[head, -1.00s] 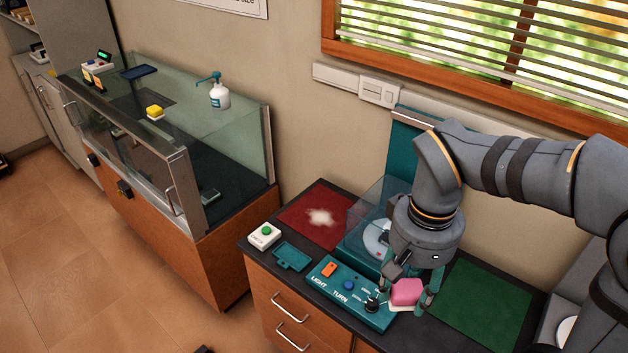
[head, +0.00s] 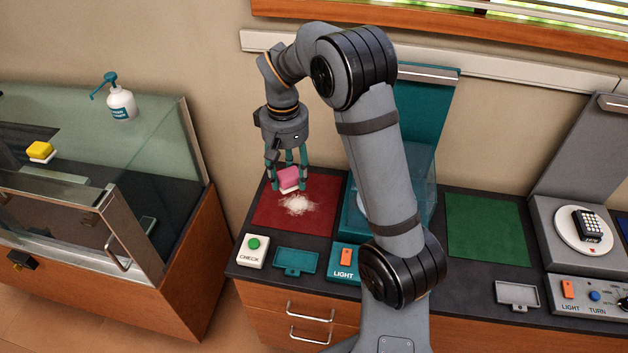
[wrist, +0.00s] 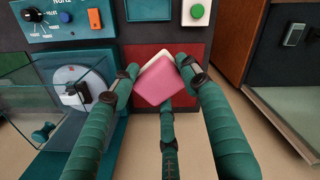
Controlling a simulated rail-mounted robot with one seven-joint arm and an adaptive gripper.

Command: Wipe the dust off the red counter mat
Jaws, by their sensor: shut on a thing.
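The red counter mat (head: 322,216) lies at the left end of the dark counter. A white patch of dust (head: 298,204) sits near its middle. My gripper (head: 288,178) is shut on a pink and white sponge (head: 289,177) over the back part of the mat, just behind the dust. Whether the sponge touches the mat I cannot tell. In the wrist view the green fingers of my gripper (wrist: 163,88) surround the sponge (wrist: 162,85), with the red mat (wrist: 135,51) behind it. The sponge hides the dust there.
A white CHECK box with a green button (head: 253,249) and a teal tray (head: 295,261) lie in front of the mat. A teal device (head: 432,130) stands to its right, then a green mat (head: 487,228). A glass case (head: 170,130) stands to the left.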

